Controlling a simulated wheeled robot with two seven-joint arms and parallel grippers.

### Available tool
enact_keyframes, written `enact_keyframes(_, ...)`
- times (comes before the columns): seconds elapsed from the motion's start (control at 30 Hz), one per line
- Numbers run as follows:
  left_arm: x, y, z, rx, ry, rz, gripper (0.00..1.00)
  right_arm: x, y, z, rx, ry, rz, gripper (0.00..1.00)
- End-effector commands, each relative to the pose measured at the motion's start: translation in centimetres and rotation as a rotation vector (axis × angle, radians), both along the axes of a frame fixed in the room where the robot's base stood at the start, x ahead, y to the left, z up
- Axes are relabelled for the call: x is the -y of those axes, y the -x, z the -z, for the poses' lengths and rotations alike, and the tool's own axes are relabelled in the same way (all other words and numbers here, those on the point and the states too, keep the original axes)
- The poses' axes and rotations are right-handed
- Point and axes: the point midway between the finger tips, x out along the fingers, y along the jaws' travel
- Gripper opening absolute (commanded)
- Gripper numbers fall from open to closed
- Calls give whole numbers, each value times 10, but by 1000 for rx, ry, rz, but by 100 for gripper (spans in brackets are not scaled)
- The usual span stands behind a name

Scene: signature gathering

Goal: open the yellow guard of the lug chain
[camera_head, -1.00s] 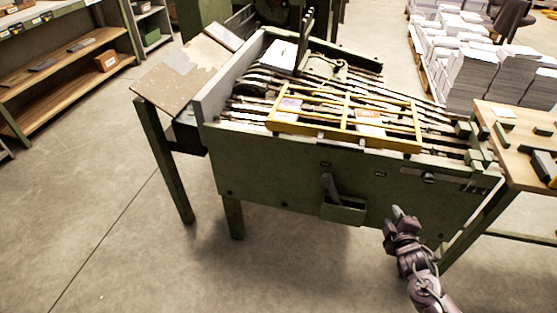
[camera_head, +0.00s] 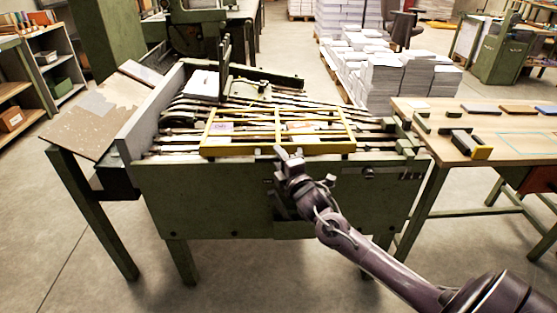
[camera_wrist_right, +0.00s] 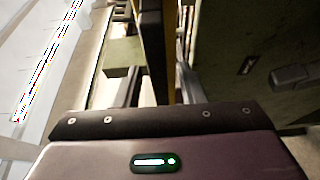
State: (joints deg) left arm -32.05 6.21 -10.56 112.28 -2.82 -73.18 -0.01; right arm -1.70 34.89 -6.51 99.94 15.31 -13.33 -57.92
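The yellow guard (camera_head: 330,148) is a barred frame lying flat over the lug chain (camera_head: 180,140) on the green machine. It looks closed. My right gripper (camera_head: 289,153) is at the front of the machine, at the guard's front bar near its middle. Its fingers look spread apart. In the right wrist view, a narrow yellow strip (camera_wrist_right: 168,50), probably the guard, shows beside a dark upright part between the fingers. I cannot tell whether the fingers touch the bar. The gripper hides part of the machine's front panel. My left gripper is not in view.
A wooden table (camera_head: 510,137) with several small blocks stands to the right of the machine. A tilted worn board (camera_head: 95,110) is at its left. Paper stacks (camera_head: 385,75) stand behind. The floor in front is clear.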

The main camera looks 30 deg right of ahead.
Motion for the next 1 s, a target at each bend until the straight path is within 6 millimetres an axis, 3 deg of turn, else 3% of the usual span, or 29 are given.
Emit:
enact_keyframes(0.37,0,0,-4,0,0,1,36,1,-6,0,-1,0,-1,36)
enact_keyframes(0.63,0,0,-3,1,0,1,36,1,-6,0,-1,0,0,1)
enact_keyframes(1.0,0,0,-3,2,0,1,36,1,-6,0,-3,0,0,0)
